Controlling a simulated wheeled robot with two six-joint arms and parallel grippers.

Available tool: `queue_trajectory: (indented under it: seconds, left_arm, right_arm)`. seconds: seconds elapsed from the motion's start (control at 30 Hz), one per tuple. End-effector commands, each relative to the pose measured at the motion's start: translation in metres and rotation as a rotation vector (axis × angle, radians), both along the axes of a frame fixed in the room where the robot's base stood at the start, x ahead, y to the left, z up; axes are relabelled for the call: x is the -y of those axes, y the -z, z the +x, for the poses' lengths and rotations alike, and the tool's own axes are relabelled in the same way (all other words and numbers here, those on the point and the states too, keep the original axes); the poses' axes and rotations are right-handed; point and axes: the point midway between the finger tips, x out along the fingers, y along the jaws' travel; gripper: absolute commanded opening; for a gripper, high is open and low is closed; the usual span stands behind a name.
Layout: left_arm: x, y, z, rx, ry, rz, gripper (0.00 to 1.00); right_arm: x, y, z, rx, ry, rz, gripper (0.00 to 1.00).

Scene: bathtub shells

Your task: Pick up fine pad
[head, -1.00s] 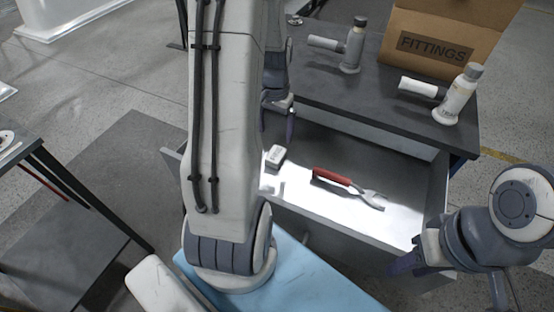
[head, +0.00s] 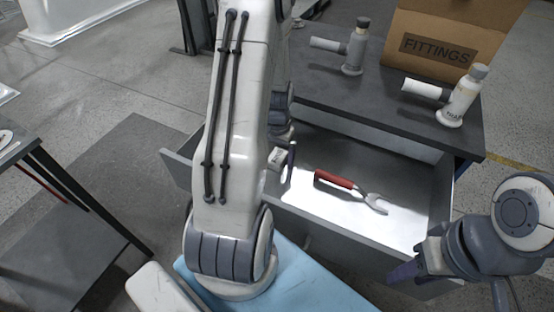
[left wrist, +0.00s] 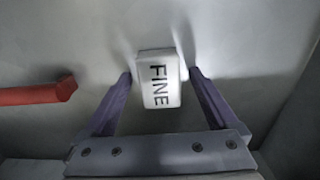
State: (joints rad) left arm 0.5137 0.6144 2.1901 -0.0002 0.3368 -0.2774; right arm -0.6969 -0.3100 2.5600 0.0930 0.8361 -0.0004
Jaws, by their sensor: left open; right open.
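The fine pad (left wrist: 159,80) is a small pale block with FINE printed on it, lying on the floor of the open drawer. In the left wrist view it sits between the two purple fingers of my left gripper (left wrist: 160,77), which is open, with a gap on each side. In the head view the pad (head: 278,158) is partly hidden behind my left arm and gripper (head: 284,162). My right gripper (head: 408,258) is at the lower right, outside the drawer's front right corner, away from the pad; its fingers are partly hidden.
The open drawer (head: 345,235) also holds a red-handled tool (head: 335,180) to the pad's right in the head view. The dark bench top (head: 400,108) above carries two grey-and-white bottle-like fittings (head: 458,97) and a cardboard FITTINGS box (head: 440,48). Drawer walls surround the pad.

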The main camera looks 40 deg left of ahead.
Motion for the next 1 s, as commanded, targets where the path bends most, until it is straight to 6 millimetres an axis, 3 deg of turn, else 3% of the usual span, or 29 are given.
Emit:
queue_trajectory:
  seconds: [0.07, 0.3, 0.67, 0.93, 1.0]
  left_arm:
    - [0.0, 0.0, 0.0, 0.0, 0.0, 0.0, 0.93]
    - [0.0, -0.001, 0.0, 0.0, 0.0, 0.0, 0.02]
    - [0.0, -0.006, 0.0, 0.001, 0.0, 0.0, 0.01]
    - [-0.001, -0.048, 0.001, 0.005, 0.0, 0.003, 0.01]
    - [0.019, -0.054, 0.002, 0.003, 0.008, 0.002, 0.01]
  right_arm:
    - [0.0, 0.0, 0.0, 0.0, 0.0, 0.0, 0.44]
    - [0.0, 0.0, 0.0, 0.0, 0.0, 0.0, 0.44]
    - [0.0, -0.001, 0.0, 0.0, 0.0, 0.0, 0.44]
    - [0.0, -0.009, 0.0, 0.0, 0.0, 0.0, 0.44]
    - [0.0, -0.009, 0.0, 0.0, 0.0, 0.0, 0.44]
